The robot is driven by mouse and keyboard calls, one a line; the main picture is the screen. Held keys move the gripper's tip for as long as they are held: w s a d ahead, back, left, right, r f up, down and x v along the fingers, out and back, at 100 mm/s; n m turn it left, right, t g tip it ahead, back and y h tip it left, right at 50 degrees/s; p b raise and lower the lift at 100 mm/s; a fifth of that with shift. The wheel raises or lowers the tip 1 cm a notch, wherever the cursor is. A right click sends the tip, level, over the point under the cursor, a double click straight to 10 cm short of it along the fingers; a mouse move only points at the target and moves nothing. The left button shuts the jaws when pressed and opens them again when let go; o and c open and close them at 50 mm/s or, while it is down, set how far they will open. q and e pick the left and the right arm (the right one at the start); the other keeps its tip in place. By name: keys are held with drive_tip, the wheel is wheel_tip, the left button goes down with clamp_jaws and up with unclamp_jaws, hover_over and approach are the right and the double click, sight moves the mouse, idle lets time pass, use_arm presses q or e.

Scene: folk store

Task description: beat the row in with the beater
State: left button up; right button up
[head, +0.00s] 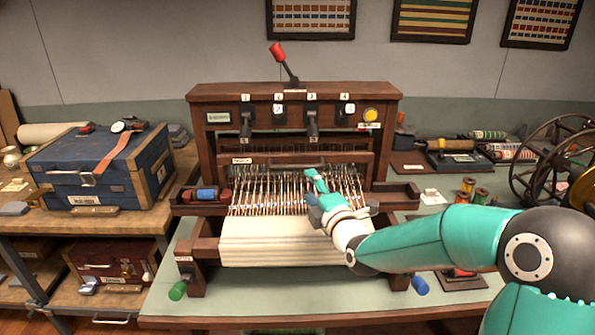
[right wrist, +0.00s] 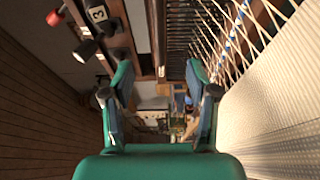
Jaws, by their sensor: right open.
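A dark wooden table loom stands on the bench. A labelled wooden crossbar (head: 290,157), which looks like the beater, spans it behind the warp threads (head: 265,190). Pale woven cloth (head: 265,242) lies at the loom's front; it also fills the right side of the right wrist view (right wrist: 275,125). My right gripper (head: 315,178) is over the warp threads, just in front of the crossbar. In the right wrist view its fingers (right wrist: 161,90) are apart, with nothing seen gripped between them. Contact with the crossbar cannot be told. My left gripper is not in view.
A red-knobbed lever (head: 284,64) rises from the loom's top, above numbered levers (head: 312,125). Side trays flank the loom, the left holding a blue shuttle-like piece (head: 207,194). A blue chest (head: 100,165) stands left. Spools (head: 480,195) and a spoked wheel (head: 553,160) stand right.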

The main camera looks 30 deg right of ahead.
drive_tip(key=x, duration=0.8)
drive_tip(key=shift+w, duration=0.2)
drive_tip(key=shift+a, duration=0.15)
clamp_jaws()
